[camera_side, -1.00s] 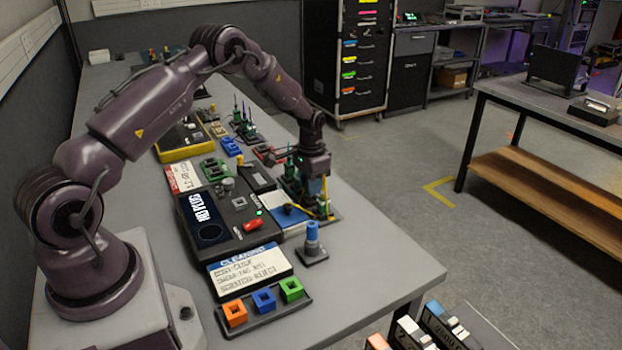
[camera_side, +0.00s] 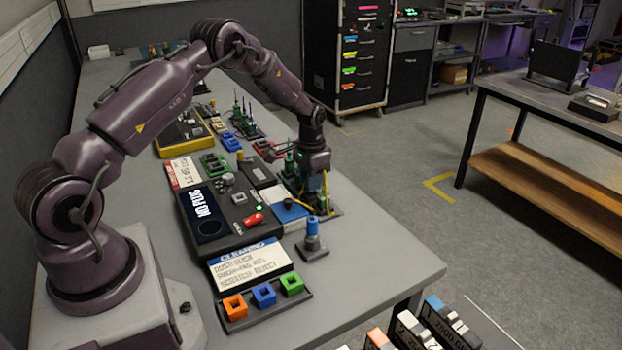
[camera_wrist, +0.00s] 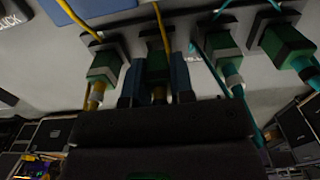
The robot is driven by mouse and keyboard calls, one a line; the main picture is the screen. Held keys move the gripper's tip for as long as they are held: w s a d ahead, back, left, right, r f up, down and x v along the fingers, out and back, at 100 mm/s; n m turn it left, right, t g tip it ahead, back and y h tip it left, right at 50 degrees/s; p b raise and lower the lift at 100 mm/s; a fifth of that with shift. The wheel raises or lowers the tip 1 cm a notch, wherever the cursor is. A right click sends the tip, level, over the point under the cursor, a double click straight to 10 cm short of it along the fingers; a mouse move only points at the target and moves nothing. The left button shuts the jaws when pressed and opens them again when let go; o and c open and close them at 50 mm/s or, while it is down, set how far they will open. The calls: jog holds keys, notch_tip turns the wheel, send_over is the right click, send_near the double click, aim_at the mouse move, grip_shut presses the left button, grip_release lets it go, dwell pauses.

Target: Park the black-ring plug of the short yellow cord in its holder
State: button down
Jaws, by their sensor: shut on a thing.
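In the wrist view, my gripper (camera_wrist: 158,84) has its blue fingers closed on either side of a green plug (camera_wrist: 154,66) with a yellow cord (camera_wrist: 161,28). In that picture the held plug is directly below a dark square holder (camera_wrist: 151,42); I cannot tell whether it is seated. A black ring on it cannot be made out. To its left, another green plug (camera_wrist: 103,67) with a yellow cord stands at its own holder. In the side view, my gripper (camera_side: 312,185) is low over the plug row, its fingertips largely hidden, with a yellow cord (camera_side: 325,188) beside it.
Green plugs with teal cords (camera_wrist: 219,47) stand close on the right in the wrist view. In the side view, a blue-topped post (camera_side: 312,236), a dark tester box (camera_side: 228,212) and a tray of coloured sockets (camera_side: 264,312) are nearby. The bench's front right corner is clear.

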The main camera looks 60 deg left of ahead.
jog(key=shift+f, duration=0.75)
dwell(1.2)
jog(key=c, duration=0.9)
grip_release()
jog(key=shift+r, duration=2.5)
jog(key=shift+r, duration=2)
